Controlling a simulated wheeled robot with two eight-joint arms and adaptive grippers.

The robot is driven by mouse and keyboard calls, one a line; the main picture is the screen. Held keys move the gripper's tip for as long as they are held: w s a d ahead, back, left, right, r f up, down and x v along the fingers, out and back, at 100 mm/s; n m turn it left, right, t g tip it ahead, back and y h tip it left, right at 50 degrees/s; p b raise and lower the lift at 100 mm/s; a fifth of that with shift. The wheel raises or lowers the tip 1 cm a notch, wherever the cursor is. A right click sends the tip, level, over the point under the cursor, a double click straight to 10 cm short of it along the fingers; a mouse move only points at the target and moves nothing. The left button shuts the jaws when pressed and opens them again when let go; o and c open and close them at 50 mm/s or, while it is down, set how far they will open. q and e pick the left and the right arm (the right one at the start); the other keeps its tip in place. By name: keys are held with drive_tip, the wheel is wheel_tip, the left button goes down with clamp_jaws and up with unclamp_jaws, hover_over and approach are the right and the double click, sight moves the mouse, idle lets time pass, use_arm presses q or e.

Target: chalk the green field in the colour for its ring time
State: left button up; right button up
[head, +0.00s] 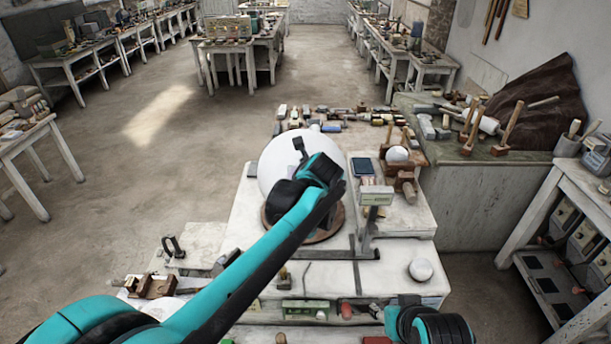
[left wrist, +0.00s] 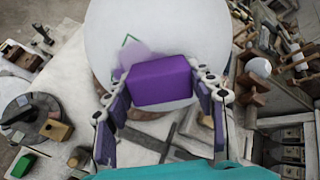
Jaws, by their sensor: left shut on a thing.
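A large white plaster sphere (head: 278,166) stands on a round brown base on the white worktable. In the left wrist view the sphere (left wrist: 185,30) fills the top, with a thin green outline (left wrist: 130,39) on its surface. A pale purple smear (left wrist: 136,56) lies at that outline, partly hidden by a purple block. My left gripper (head: 312,165) is at the sphere's front right side in the head view. In the left wrist view it is shut on the purple block (left wrist: 160,80), which is at or very near the sphere; contact is unclear. My right gripper's fingers do not show.
A small display stand (head: 375,198) and a dark blue panel (head: 363,166) are right of the sphere. A small white ball (head: 420,270) sits at the table's right front. A green block (head: 305,307) lies at the front edge. Several tools crowd the green-topped bench (head: 440,155).

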use_arm(q)
drive_tip(key=shift+w+d+r, duration=0.25)
drive_tip(key=shift+d+r, duration=0.1)
drive_tip(key=shift+d, duration=0.05)
drive_tip(key=shift+w+d, duration=0.15)
drive_tip(key=shift+d, duration=0.1)
drive_tip(key=shift+a, duration=0.1)
drive_tip(key=shift+s+a, duration=0.35)
drive_tip(key=shift+s, duration=0.2)
drive_tip(key=shift+s+a, duration=0.3)
drive_tip(key=shift+s, duration=0.25)
